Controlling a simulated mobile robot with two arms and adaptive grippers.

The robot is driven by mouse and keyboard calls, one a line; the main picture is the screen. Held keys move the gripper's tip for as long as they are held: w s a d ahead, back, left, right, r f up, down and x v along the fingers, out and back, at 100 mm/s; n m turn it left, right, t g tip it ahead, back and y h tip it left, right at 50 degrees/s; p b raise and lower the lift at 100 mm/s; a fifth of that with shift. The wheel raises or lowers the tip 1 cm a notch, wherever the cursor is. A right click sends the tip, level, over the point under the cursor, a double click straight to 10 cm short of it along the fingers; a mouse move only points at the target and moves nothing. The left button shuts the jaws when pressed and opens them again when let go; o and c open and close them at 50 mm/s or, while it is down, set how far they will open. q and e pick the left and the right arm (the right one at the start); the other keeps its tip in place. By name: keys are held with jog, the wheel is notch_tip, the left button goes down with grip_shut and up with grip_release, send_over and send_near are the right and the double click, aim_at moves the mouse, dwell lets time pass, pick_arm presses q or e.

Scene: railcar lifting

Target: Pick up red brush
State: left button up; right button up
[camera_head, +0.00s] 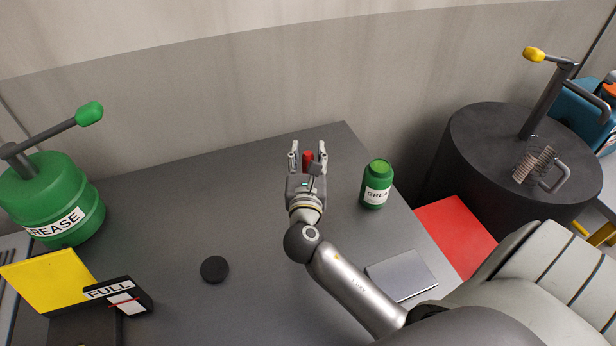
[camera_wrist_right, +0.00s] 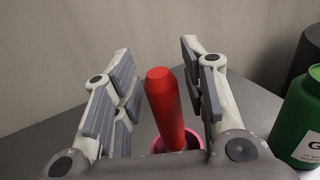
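The red brush (camera_wrist_right: 165,105) shows as a red handle standing nearly upright, its lower end in a pink-rimmed holder (camera_wrist_right: 190,140). In the head view a bit of the red handle (camera_head: 308,160) shows between the fingers of my right gripper (camera_head: 308,152). The right gripper is open, with one finger on each side of the handle. In the right wrist view the gripper (camera_wrist_right: 158,85) shows a gap on the left of the handle and a smaller one on the right. The brush's lower end is hidden. My left gripper is not in view.
A green grease bottle (camera_head: 376,184) stands right of the right gripper on the grey table (camera_head: 240,220). A black disc (camera_head: 214,269), a green grease pump (camera_head: 62,190) and a FULL sign (camera_head: 118,297) are on the left. A dark drum (camera_head: 490,150) stands beyond the table's right side.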

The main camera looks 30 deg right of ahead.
grip_shut()
